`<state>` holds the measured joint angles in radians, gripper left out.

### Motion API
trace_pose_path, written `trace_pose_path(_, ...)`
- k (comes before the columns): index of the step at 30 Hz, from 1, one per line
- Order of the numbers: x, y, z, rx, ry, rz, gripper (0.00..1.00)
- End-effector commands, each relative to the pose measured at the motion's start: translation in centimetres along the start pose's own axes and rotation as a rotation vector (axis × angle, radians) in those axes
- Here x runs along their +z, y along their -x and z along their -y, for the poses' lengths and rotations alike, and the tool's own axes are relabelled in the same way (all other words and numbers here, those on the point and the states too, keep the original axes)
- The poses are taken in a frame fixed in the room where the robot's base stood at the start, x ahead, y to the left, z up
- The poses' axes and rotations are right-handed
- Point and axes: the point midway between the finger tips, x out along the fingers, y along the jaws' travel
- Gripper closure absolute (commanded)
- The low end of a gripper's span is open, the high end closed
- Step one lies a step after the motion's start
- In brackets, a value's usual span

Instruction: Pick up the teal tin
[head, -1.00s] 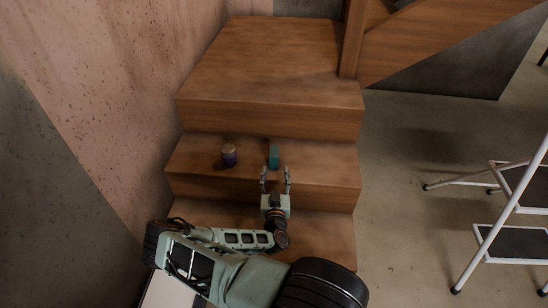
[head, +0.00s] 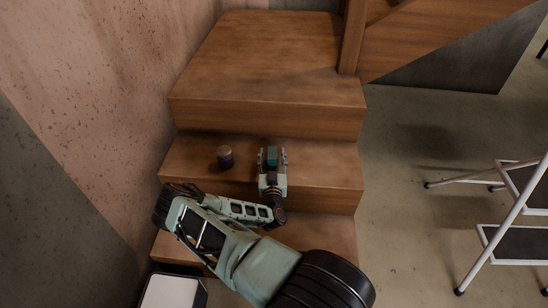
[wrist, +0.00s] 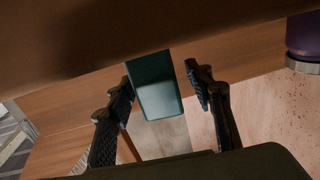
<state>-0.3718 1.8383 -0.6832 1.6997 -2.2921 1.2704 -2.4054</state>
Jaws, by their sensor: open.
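The teal tin (head: 272,154) stands on the middle wooden step in the head view. It also shows in the wrist view (wrist: 155,88), between the two dark fingers. My gripper (head: 272,157) is open, with one finger on each side of the tin. In the wrist view a small gap shows between the right finger and the tin, while the left finger is very close to it. I cannot tell whether the left finger touches. The lower part of the tin is partly hidden by my gripper in the head view.
A purple jar (head: 225,157) with a pale lid stands on the same step to the left of the tin. The higher step (head: 270,60) rises behind. A wall (head: 110,70) is at left, and a white step stool (head: 500,225) stands on the floor at right.

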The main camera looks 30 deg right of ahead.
Motion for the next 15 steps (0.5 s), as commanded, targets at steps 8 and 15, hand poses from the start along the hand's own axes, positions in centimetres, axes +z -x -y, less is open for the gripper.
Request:
trace_pose_path(8, 0.03, 0.05, 0.0, 0.0, 0.0, 0.001, 0.64)
trace_pose_path(15, 0.03, 0.06, -0.01, 0.0, 0.0, 0.001, 0.91)
